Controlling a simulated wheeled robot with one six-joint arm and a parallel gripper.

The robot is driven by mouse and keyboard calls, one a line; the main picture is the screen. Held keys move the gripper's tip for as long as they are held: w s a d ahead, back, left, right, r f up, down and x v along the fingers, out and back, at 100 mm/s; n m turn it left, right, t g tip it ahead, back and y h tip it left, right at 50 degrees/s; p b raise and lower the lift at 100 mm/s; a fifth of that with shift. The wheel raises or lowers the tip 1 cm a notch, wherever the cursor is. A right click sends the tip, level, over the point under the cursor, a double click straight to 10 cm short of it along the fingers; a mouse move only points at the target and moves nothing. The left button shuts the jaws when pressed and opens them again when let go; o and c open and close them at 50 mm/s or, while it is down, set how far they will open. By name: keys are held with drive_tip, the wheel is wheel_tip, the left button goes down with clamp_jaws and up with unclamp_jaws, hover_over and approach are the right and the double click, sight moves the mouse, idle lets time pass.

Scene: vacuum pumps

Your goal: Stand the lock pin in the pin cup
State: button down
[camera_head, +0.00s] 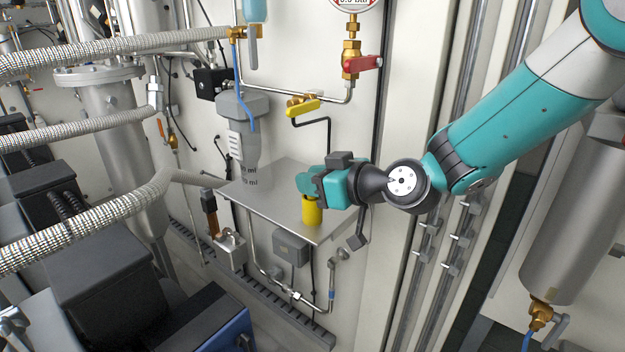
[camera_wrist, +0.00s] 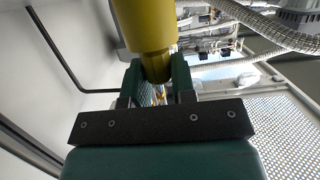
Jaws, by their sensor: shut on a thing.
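My gripper (camera_head: 309,186) is above the right part of the grey shelf (camera_head: 275,187), pointing left. In the wrist view my gripper (camera_wrist: 157,84) is shut on the narrow end of the yellow lock pin (camera_wrist: 155,66). A wider yellow cylinder continues from that end, below the jaws in the head view (camera_head: 312,212). It looks about upright. I cannot tell whether this wider part is the pin's own body or the pin cup around it. I cannot tell whether its lower end touches the shelf. No separate cup shows clearly.
A black bent rod (camera_head: 325,122) and a yellow-handled valve (camera_head: 303,107) are on the wall behind. A grey container (camera_head: 241,125) hangs by the shelf's left part. The shelf's middle is bare.

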drive_tip(key=c, duration=0.9)
unclamp_jaws()
drive_tip(key=shift+o, duration=0.2)
drive_tip(key=shift+d, duration=0.1)
drive_tip(key=shift+s+d+b, duration=0.25)
drive_tip(key=shift+d+b, duration=0.05)
drive_tip(key=shift+b, duration=0.05)
drive_tip(key=b+v, duration=0.2)
drive_tip(key=v, duration=0.4)
drive_tip(key=shift+s+d+r+b, duration=0.15)
drive_tip(key=shift+b, duration=0.15)
drive_tip(key=shift+r, duration=0.1)
wheel_tip(320, 180, up, 12)
drive_tip(key=p, duration=0.8)
